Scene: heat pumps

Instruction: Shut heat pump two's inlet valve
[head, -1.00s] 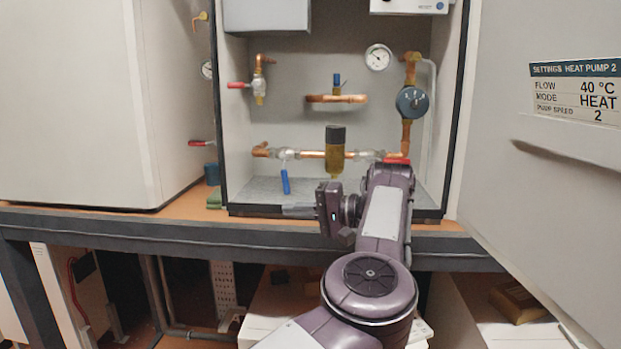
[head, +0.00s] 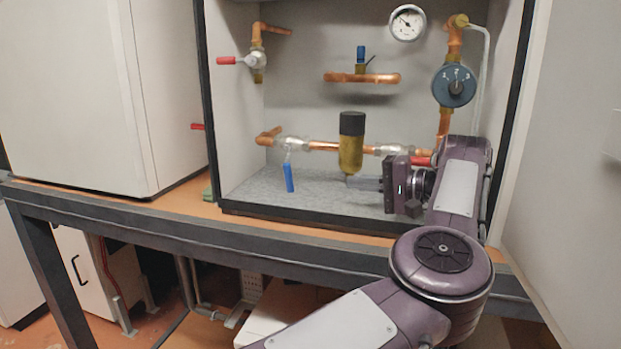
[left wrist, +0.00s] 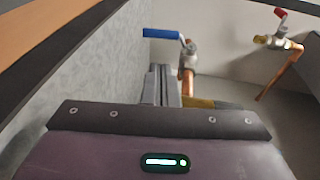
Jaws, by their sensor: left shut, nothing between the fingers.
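The open cabinet (head: 330,212) holds copper pipework. On the lower pipe, a valve (head: 291,144) has a blue handle (head: 289,178) hanging down, slightly tilted. It also shows in the left wrist view (left wrist: 163,34), ahead of the fingers. Right of it is a red-handled valve (head: 420,161), partly hidden by my left arm. At the upper left, another valve (head: 255,62) has its red handle pointing left. No label shows which is the inlet. My left gripper (head: 352,182) is shut and empty, its fingers pointing left below the brass filter, apart from the blue handle. My right gripper is out of view.
The brass filter (head: 351,145) with a black cap stands just above my left fingers. A dial (head: 454,86), a gauge (head: 408,22) and a small blue-topped fitting (head: 361,58) are higher up. The open door (head: 570,170) is at the right. The cabinet floor at the left is clear.

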